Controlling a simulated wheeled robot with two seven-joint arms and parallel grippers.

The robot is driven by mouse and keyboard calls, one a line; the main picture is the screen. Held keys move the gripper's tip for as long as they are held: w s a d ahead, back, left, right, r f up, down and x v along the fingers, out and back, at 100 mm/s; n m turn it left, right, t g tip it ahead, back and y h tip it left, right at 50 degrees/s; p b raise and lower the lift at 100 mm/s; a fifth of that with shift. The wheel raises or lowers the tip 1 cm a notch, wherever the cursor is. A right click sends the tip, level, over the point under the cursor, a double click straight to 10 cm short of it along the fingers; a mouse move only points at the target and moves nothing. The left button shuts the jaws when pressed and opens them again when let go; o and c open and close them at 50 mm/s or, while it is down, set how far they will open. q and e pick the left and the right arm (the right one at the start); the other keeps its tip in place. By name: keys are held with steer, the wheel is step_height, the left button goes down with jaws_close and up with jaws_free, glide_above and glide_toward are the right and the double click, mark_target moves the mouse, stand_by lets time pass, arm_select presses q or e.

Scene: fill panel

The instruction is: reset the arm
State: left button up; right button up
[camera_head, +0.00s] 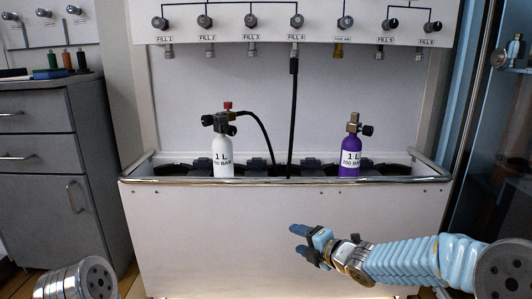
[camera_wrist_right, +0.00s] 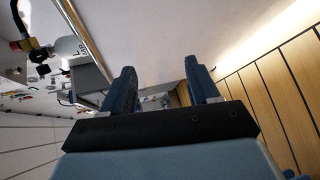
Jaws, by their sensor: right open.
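My right gripper (camera_head: 299,241) is open and empty in the head view, in front of the white fill station's front panel. It points left, below the chrome rail. In the right wrist view its two dark blue fingers (camera_wrist_right: 161,88) stand apart with nothing between them. At the lower left of the head view a grey round part of my left arm shows; the left gripper is out of view.
A white 1 L cylinder (camera_head: 223,152) and a purple 1 L cylinder (camera_head: 350,157) stand upright in the station's trough, behind the chrome rail (camera_head: 290,181). A black hose (camera_head: 292,120) hangs from FILL 4. Grey drawers (camera_head: 40,150) stand left; a glass-fronted cabinet stands right.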

steer(key=s+d+f+m+g+h, duration=0.1)
steer(key=s+f+m, duration=0.1)
steer(key=f+m, duration=0.4)
steer(key=s+f+m+g+h, duration=0.1)
steer(key=s+f+m, duration=0.2)
steer(key=f, duration=0.6)
steer(key=s+d+f+m+g+h, duration=0.1)
steer(key=s+f+m+g, duration=0.3)
steer(key=s+f+m, duration=0.8)
steer(key=s+d+f+m+g+h, duration=0.1)
steer(key=s+f+m+g, duration=0.3)
steer(key=s+f+m, duration=0.65)
steer(key=s+r+n+p, duration=0.1)
steer(key=s+r+p, duration=0.1)
steer(key=r+p, duration=0.7)
steer(key=s+a+r+n+p, duration=0.1)
steer(key=s+r+p, duration=0.2)
steer(key=r+p, duration=0.5)
steer(key=shift+r+n+g+p, duration=0.35)
steer(key=shift+r+g+p, duration=0.05)
steer(key=shift+r, duration=0.25)
